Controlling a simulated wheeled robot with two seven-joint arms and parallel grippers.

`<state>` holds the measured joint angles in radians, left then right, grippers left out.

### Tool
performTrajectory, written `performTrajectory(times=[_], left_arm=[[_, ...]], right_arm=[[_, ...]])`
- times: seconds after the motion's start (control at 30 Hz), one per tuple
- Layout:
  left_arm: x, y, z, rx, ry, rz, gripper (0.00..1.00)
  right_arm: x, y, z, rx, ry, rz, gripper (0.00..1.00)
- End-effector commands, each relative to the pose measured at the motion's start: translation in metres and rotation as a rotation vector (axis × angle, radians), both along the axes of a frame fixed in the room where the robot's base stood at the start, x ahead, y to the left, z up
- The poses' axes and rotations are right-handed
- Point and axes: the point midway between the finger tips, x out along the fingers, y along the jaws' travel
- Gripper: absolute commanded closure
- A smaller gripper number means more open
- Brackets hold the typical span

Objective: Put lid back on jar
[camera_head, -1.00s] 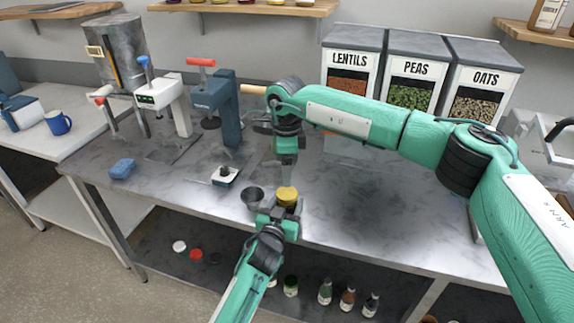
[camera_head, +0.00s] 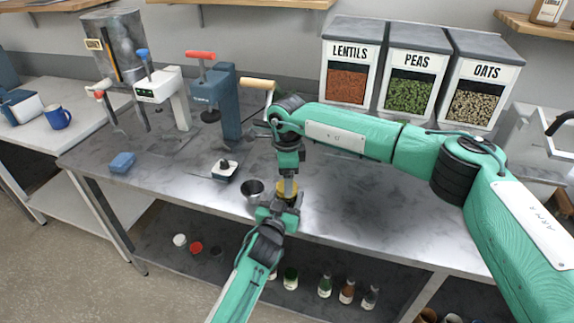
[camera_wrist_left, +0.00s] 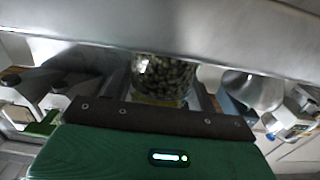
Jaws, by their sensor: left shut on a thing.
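My left gripper (camera_head: 277,212) reaches up from the bottom of the head view and is shut on the jar. The jar (camera_wrist_left: 163,75) shows in the left wrist view between the fingers, clear with dark, bean-like contents; in the head view its body is mostly hidden.
A grey metal cup (camera_head: 252,191) stands just left of the grippers. A white block with a dark knob (camera_head: 224,170), a blue sponge (camera_head: 122,162) and press-like devices (camera_head: 213,95) are farther left. Lentils, peas and oats bins (camera_head: 412,85) stand behind. The right worktop is clear.

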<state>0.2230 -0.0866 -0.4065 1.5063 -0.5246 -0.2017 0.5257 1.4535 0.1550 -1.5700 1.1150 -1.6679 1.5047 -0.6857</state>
Motion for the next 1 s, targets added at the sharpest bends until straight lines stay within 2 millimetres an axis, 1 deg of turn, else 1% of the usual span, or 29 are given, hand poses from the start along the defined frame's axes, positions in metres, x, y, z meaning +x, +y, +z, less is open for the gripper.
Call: performTrajectory(times=[0.1,0.2,0.5,0.57,0.6,0.73,0.9,1.0], left_arm=[[0.000,0.000,0.000,0.000,0.000,0.000,1.00],[0.000,0.000,0.000,0.000,0.001,0.000,1.00],[0.000,0.000,0.000,0.000,0.001,0.000,1.00],[0.000,0.000,0.000,0.000,0.001,0.000,1.00],[0.000,0.000,0.000,0.000,0.001,0.000,1.00],[0.000,0.000,0.000,0.000,0.001,0.000,1.00],[0.000,0.000,0.000,0.000,0.001,0.000,1.00],[0.000,0.000,0.000,0.000,0.001,0.000,1.00]], right_arm=[[0.000,0.000,-0.012,0.000,0.001,-0.001,0.30],[0.000,0.000,-0.017,0.000,0.001,0.000,0.30],[0.000,0.000,-0.018,0.000,0.000,0.000,0.30],[0.000,0.000,-0.018,0.000,0.000,0.000,0.41],[0.000,0.000,-0.018,0.000,0.000,0.000,0.49],[0.000,0.000,-0.018,0.000,0.000,0.000,0.75],[0.000,0.000,-0.018,0.000,0.000,-0.005,0.75],[0.000,0.000,-0.018,0.000,0.000,-0.059,0.75]])
